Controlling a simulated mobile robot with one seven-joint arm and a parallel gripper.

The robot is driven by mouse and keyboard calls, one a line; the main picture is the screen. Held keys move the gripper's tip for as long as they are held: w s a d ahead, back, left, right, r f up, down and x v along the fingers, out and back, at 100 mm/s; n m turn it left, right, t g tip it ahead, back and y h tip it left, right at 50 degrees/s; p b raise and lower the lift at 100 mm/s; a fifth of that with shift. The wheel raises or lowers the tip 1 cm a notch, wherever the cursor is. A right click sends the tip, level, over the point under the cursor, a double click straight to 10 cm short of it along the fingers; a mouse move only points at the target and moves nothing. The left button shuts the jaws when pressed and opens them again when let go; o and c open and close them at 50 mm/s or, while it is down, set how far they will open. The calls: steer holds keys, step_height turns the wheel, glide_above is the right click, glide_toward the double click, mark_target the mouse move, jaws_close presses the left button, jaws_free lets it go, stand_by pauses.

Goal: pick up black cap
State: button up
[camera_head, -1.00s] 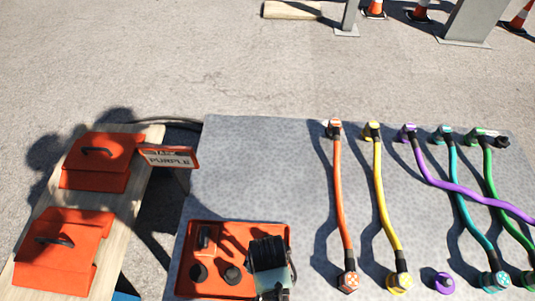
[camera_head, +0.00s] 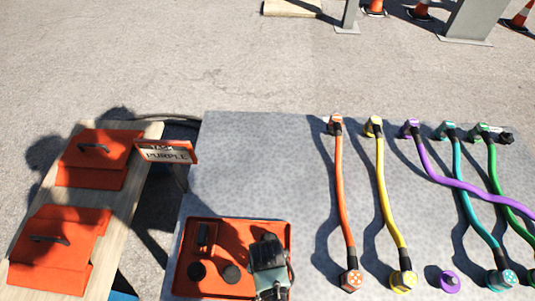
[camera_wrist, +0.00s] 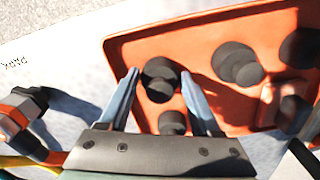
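Several black caps lie in a shallow orange-red tray (camera_wrist: 255,18). In the wrist view one black cap (camera_wrist: 160,80) is between my gripper's (camera_wrist: 160,74) two blue-grey fingertips. The fingers are apart, with a gap showing on the left side; I cannot tell whether either touches the cap. A second black cap (camera_wrist: 172,123) sits nearer the palm, also between the fingers. Another black cap (camera_wrist: 237,63) is to the right. In the head view my wrist covers the tray's right part and hides the fingertips; two caps (camera_head: 197,271) (camera_head: 230,274) show left of it.
Right of the tray, orange (camera_head: 340,200), yellow (camera_head: 386,200), purple, teal and green cables lie on the grey table (camera_head: 260,160). A purple cap (camera_head: 449,281) sits by their near ends. Left are two orange boxes (camera_head: 95,160) (camera_head: 60,255) and a sign reading PURPLE (camera_head: 168,151).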

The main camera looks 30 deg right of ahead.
jaws_close()
